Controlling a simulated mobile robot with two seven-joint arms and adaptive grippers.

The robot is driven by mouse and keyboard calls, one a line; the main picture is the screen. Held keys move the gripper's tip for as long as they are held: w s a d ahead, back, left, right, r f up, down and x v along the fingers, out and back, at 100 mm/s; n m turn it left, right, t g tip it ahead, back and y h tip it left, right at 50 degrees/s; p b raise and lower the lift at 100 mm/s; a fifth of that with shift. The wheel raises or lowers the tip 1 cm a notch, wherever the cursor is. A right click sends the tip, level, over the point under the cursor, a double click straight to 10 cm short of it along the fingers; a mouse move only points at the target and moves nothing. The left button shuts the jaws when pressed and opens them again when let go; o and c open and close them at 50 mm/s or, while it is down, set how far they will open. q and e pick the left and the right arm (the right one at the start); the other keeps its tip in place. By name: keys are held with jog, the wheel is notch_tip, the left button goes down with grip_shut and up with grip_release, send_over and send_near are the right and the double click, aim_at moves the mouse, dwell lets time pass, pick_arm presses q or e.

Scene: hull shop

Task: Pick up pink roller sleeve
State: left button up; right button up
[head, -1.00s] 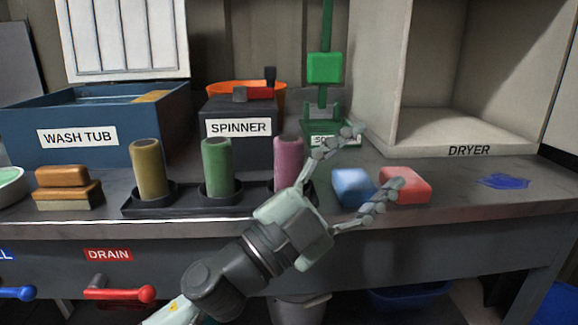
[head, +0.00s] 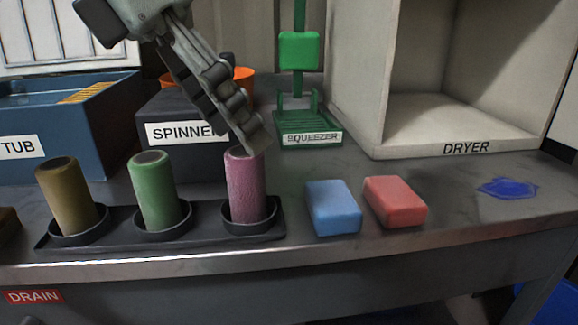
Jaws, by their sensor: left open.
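The pink roller sleeve (head: 246,190) stands upright in the right-hand cup of the black rack (head: 190,236). My left gripper (head: 248,136) reaches down from the top left and is open, seen nearly edge-on. Its fingertips are at the sleeve's top end and cover part of its rim. I cannot tell whether they touch it. An olive sleeve (head: 72,196) and a green sleeve (head: 155,190) stand in the rack's other cups. My right gripper is out of view.
A blue block (head: 333,207) and a red block (head: 396,202) lie right of the rack. Behind are the wash tub (head: 75,130), spinner (head: 180,152), green squeezer (head: 300,133) and dryer (head: 440,128). A blue smear (head: 507,188) marks the counter's open right side.

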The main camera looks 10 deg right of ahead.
aim_at(238, 153)
pick_arm(q)
jog(key=shift+w+a+r+t+y, duration=0.1)
jog(key=shift+w+a+t+y, duration=0.2)
jog(key=shift+a, duration=0.2)
jog(key=shift+w+a+r+t+y, duration=0.1)
jog(key=shift+w+a+y, duration=0.1)
jog(key=shift+w+a, duration=0.25)
jog(key=shift+w+a+f, duration=0.15)
jog(key=shift+w+a, duration=0.05)
jog(key=shift+a, duration=0.1)
jog(key=shift+x, duration=0.9)
jog(key=shift+d+f, duration=0.1)
jog(key=shift+f, duration=0.3)
jog(key=d+f, duration=0.1)
jog(key=w+d+f+p, duration=0.1)
jog(key=f, duration=0.1)
jog(key=shift+w+d+f, duration=0.1)
jog(key=shift+d+f, duration=0.15)
jog(key=shift+f, duration=0.25)
jog(key=c, duration=1.2)
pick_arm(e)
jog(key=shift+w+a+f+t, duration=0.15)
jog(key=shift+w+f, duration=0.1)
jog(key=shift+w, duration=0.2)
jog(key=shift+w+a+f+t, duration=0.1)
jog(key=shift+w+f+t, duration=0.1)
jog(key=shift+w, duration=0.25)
pick_arm(q)
jog(key=shift+r, duration=0.1)
